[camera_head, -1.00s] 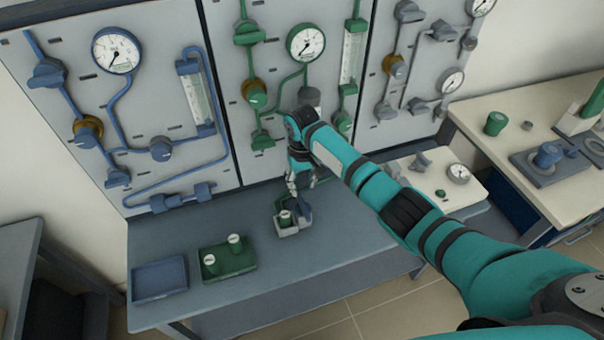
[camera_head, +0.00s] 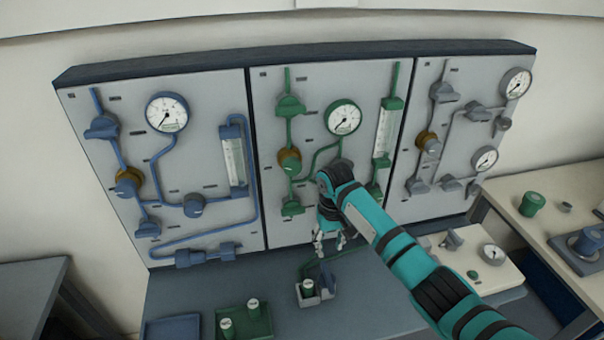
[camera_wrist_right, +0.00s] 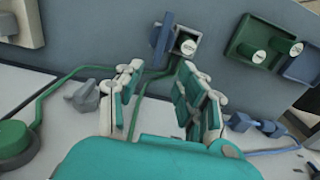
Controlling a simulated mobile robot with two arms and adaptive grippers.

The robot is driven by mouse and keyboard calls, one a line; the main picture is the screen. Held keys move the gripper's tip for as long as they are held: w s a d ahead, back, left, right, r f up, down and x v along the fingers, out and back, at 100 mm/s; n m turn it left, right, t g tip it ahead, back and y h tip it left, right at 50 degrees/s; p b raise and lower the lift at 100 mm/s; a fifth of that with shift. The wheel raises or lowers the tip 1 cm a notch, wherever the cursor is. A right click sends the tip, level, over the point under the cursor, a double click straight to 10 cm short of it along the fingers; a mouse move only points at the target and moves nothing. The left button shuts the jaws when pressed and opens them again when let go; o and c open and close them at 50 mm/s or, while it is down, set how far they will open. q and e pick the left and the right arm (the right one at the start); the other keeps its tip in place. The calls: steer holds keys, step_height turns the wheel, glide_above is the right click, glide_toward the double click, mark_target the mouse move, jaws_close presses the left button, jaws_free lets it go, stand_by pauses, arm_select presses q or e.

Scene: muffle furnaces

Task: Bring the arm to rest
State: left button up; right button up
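My right arm reaches in from the lower right in the head view. Its gripper (camera_head: 330,243) hangs in front of the green middle panel, above the table and a little above a small grey holder (camera_head: 314,298). In the right wrist view the two fingers of this gripper (camera_wrist_right: 160,80) stand apart with nothing between them. A green cylinder with a pale top (camera_wrist_right: 188,46) sits in the holder beyond the fingertips; it also shows in the head view (camera_head: 308,287). My left gripper is out of view.
The panel wall (camera_head: 222,90) with gauges, valves and pipes stands close behind the gripper. A green tray (camera_head: 262,324) with two green cylinders and a blue tray (camera_head: 172,328) lie at the lower left. A white instrument board (camera_head: 497,270) is to the right.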

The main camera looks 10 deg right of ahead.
steer(key=s+a+f+n+t+y, duration=0.1)
steer(key=s+a+f, duration=0.1)
steer(key=s+f, duration=0.35)
steer(key=s+a+f+n, duration=0.1)
steer(key=s+a+f, duration=0.1)
steer(key=s, duration=0.7)
steer(key=s+d+r+t, duration=0.1)
steer(key=s+d+r, duration=0.2)
steer(key=s, duration=0.7)
steer(key=s+d+r+t, duration=0.2)
steer(key=s+d+r, duration=0.15)
steer(key=s, duration=0.65)
step_height(320, 180, down, 28)
steer(key=g+b, duration=0.2)
steer(key=b, duration=0.1)
steer(key=s+d+f+g+h+b, duration=0.1)
steer(key=s+d+f, duration=0.2)
steer(key=s+f, duration=1.4)
step_height(320, 180, down, 2)
steer(key=shift+s+d+f+b, duration=0.15)
steer(key=shift+s+f+b, duration=0.1)
steer(key=shift+s+b, duration=0.1)
